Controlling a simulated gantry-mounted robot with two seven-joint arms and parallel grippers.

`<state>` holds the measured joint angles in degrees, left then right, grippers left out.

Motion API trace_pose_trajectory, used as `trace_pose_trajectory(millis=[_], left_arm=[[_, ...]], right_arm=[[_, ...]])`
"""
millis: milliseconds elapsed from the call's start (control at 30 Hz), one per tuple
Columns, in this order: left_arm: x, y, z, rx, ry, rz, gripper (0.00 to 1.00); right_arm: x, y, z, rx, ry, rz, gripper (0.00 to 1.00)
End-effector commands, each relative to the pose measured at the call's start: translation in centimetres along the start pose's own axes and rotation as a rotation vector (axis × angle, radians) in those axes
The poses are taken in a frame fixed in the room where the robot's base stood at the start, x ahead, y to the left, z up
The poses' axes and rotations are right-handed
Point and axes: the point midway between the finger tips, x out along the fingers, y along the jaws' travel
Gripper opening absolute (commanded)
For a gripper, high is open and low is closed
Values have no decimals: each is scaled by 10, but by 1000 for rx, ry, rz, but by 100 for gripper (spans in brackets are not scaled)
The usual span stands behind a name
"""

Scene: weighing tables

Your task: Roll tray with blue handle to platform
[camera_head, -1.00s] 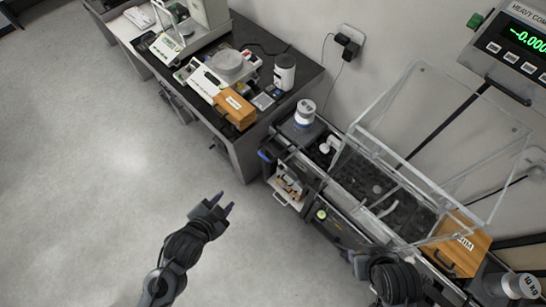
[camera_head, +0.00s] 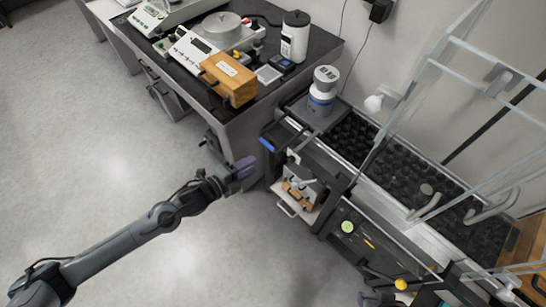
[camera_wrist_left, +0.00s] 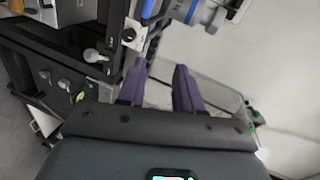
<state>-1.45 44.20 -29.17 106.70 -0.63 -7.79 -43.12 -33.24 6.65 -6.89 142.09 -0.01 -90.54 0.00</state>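My left gripper (camera_head: 240,170) has purple fingers and is in the middle of the head view, left of the blue handle (camera_head: 267,145). The fingers are apart and empty in the left wrist view (camera_wrist_left: 160,92). The blue handle is at the near left end of the roller bench and shows at the top of the left wrist view (camera_wrist_left: 148,10), apart from the fingers. A grey tray (camera_head: 301,113) beside the handle carries an upright cylindrical weight with a blue band (camera_head: 321,92). My right arm shows only partly at the bottom right; its fingers are not clear.
The black roller track (camera_head: 400,172) runs right to a clear-walled enclosure (camera_head: 455,62). A drawer unit with a small open shelf (camera_head: 297,208) is below the handle. Open floor lies below.

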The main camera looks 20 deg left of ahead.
Motion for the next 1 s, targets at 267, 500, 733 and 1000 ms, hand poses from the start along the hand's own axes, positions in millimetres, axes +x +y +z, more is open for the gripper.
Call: trace_pose_trajectory(millis=[267,500,733,1000], left_arm=[[28,41,48,119,-21,-24,35],[37,38,58,147,-27,-52,35],[57,35,59,148,-27,-58,35],[101,33,60,147,-27,-59,35]], right_arm=[[85,-2,27,-1,-1,1,43],[105,-2,34,-6,-2,5,43],[112,-2,36,-7,0,6,43],[127,-2,41,-6,0,5,43]])
